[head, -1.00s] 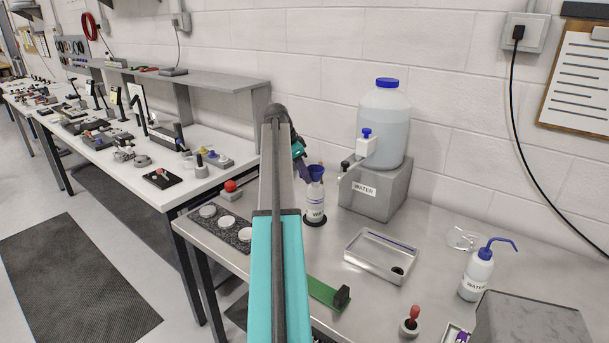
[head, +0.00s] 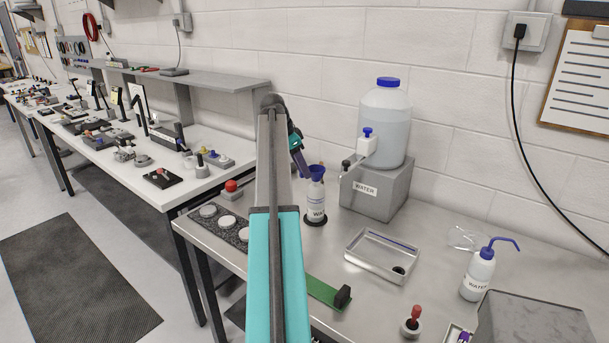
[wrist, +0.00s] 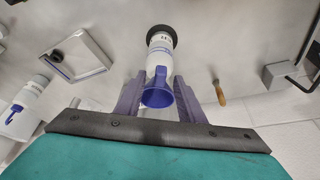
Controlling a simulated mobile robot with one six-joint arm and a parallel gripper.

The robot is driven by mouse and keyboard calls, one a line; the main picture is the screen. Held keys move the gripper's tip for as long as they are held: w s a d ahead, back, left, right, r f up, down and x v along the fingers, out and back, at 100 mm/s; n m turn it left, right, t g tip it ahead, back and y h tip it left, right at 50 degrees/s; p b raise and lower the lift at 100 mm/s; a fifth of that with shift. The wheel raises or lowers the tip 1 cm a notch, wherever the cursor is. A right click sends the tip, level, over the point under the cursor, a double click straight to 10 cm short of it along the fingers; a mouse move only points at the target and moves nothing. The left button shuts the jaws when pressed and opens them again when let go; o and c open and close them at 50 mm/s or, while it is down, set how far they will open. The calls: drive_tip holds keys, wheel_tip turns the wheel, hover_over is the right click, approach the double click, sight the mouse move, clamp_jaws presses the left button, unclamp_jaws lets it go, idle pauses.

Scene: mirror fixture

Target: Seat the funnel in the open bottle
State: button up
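The bottle stands on a dark round base on the steel bench. In the wrist view the funnel (wrist: 158,95) shows its wide rim toward me, with the bottle (wrist: 159,50) beyond it. My gripper (head: 306,176) is just left of the funnel in the head view. In the wrist view my gripper's (wrist: 159,82) purple fingers are spread on either side of the funnel, with nothing clamped between them.
A water jug with a tap (head: 384,125) stands on a grey block (head: 375,191) right of the bottle. A metal tray (head: 382,256), a wash bottle (head: 478,274) and a red-knobbed tool (head: 413,318) are further right. A strip with white discs (head: 225,227) lies to the left.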

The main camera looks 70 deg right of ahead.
drive_tip(key=b+v, duration=0.2)
drive_tip(key=v, duration=0.8)
drive_tip(key=shift+r, duration=0.3)
drive_tip(key=shift+w+a, duration=0.1)
drive_tip(key=shift+a, duration=0.05)
